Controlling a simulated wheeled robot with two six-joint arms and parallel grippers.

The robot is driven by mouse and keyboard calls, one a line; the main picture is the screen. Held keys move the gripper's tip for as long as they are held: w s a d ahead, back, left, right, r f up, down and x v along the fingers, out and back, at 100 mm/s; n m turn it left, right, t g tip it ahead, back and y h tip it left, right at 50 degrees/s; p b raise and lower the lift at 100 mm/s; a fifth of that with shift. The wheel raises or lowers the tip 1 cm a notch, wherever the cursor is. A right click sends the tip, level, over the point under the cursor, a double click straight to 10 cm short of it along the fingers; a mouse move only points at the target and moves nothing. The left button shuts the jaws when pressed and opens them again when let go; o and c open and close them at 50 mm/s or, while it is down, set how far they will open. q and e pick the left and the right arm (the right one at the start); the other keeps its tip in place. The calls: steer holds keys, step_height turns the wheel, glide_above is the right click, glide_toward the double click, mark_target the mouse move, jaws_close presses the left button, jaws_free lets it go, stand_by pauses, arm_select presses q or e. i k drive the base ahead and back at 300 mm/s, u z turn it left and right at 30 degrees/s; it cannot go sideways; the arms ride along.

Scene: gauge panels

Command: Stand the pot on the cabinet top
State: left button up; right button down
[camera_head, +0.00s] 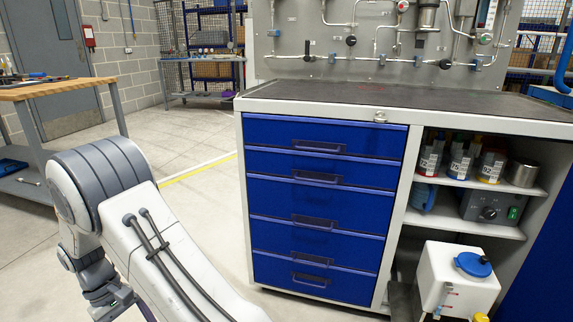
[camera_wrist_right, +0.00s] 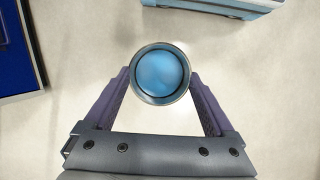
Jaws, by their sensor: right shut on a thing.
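The cabinet top (camera_head: 410,100) is a dark flat surface with a pale rim, above blue drawers in the head view. No pot stands on it. In the right wrist view my right gripper (camera_wrist_right: 162,88) is shut on a round pot (camera_wrist_right: 140,91), seen end-on with a grey rim and a light blue inside. The pot is between the two fingers, and pale floor shows around it. The right gripper is not in the head view. My left arm is at the lower left of the head view, but its fingers are not visible.
A gauge panel (camera_head: 400,40) with pipes and valves rises behind the cabinet top. Open shelves (camera_head: 465,230) at the right hold bottles, a metal cylinder (camera_head: 522,173) and a grey device. A white container (camera_head: 455,280) stands low at the right. A wooden bench (camera_head: 45,88) is at left.

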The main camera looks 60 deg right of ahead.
mark_target(382, 98)
steer(key=z, duration=1.15)
